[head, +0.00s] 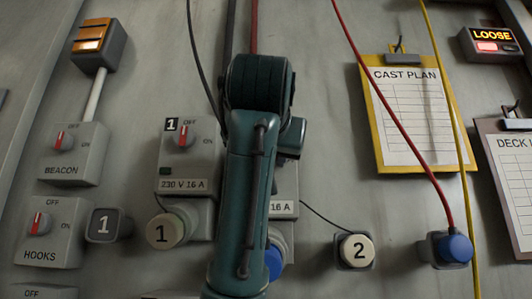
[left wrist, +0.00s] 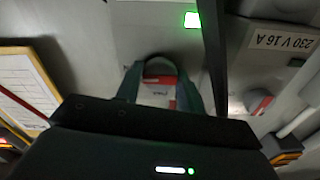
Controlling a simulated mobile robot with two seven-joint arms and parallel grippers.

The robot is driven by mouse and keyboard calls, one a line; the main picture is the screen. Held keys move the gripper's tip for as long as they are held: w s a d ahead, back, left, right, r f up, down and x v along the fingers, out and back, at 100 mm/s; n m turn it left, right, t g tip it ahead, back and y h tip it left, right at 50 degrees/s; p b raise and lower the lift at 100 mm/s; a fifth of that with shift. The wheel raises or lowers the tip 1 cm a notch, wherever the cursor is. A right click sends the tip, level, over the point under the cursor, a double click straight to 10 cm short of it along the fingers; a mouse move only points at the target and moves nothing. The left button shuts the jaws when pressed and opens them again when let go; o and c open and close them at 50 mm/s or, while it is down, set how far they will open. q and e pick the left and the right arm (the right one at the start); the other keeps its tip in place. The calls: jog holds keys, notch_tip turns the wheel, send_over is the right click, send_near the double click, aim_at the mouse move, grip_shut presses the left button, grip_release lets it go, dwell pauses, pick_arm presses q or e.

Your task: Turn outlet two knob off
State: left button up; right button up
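My left arm covers the middle of the head view and hides the outlet two box (head: 285,182) except its right edge, with the end of a "16 A" label. Its knob is hidden there. In the left wrist view, which is upside down, the teal fingers of my left gripper (left wrist: 158,66) curve around a red and white part (left wrist: 160,92), which looks like the outlet two knob. Whether they press on it I cannot tell. A green lamp (left wrist: 191,20) is lit nearby. The outlet one knob (head: 183,136) is red and white on its own box. My right gripper is not in view.
BEACON (head: 60,139) and HOOKS (head: 40,225) switches sit at left. A red cable (head: 393,115) crosses the CAST PLAN clipboard (head: 440,165).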

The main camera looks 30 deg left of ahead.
pick_arm(q)
jog(key=c, duration=0.5)
jog(key=shift+n, duration=0.3)
jog(key=shift+n+p, duration=1.05)
jog(key=shift+n, duration=7.55)
jog(key=o, duration=1)
